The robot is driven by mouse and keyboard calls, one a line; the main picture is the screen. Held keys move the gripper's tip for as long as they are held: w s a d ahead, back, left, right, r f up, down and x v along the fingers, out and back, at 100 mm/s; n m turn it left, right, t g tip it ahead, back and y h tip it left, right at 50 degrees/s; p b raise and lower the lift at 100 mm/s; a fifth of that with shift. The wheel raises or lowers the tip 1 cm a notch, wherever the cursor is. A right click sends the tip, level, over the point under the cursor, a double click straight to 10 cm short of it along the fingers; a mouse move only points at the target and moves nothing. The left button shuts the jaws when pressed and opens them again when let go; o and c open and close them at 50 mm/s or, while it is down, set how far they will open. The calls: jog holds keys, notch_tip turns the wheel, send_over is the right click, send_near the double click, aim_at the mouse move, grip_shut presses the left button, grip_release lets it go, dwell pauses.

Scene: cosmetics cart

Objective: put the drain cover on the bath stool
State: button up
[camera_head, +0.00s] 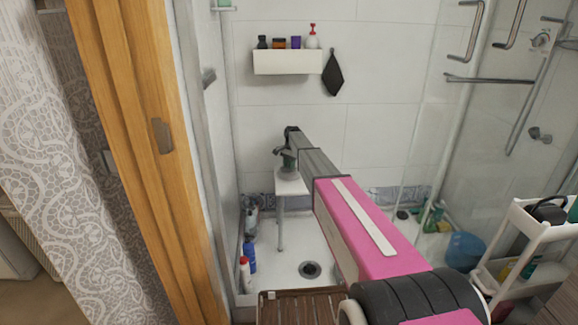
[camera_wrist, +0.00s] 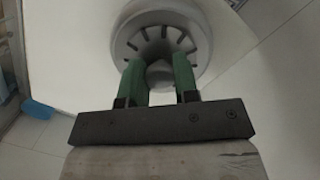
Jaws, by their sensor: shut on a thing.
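The drain cover (camera_wrist: 132,42) is a round grey disc with slots around a central knob, seen in the wrist view. My gripper (camera_wrist: 160,72) has its two green fingers shut on the knob. In the head view my gripper (camera_head: 287,160) points down over the white bath stool (camera_head: 293,186), at the back of the shower. The stool's pale top (camera_wrist: 80,50) seems to lie beneath the cover in the wrist view. I cannot tell whether the cover touches it. The cover is not clearly visible in the head view.
A dark round drain (camera_head: 309,269) is in the shower floor. Bottles (camera_head: 247,262) stand at the left wall. A wall shelf (camera_head: 288,61) with toiletries hangs above. A blue basin (camera_head: 464,250) and a white cart (camera_head: 530,232) are at right. A wooden slatted mat (camera_head: 300,306) lies in front.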

jog(key=shift+f, duration=0.1)
jog(key=o, duration=1)
notch_tip(320, 180, up, 12)
jog(key=w+d, duration=0.1)
jog(key=s+d+f+n, duration=0.2)
jog(key=s+f+n, duration=0.1)
jog(key=s, duration=1.4)
jog(key=s+d+f+n, duration=0.3)
jog(key=s+f, duration=0.2)
jog(key=s, duration=1.3)
jog(key=s+d+f+n+t+h, duration=0.1)
jog(key=s+d+f+n, duration=0.2)
jog(key=s, duration=1.4)
jog(key=shift+s+f, duration=0.2)
jog(key=shift+f, duration=0.3)
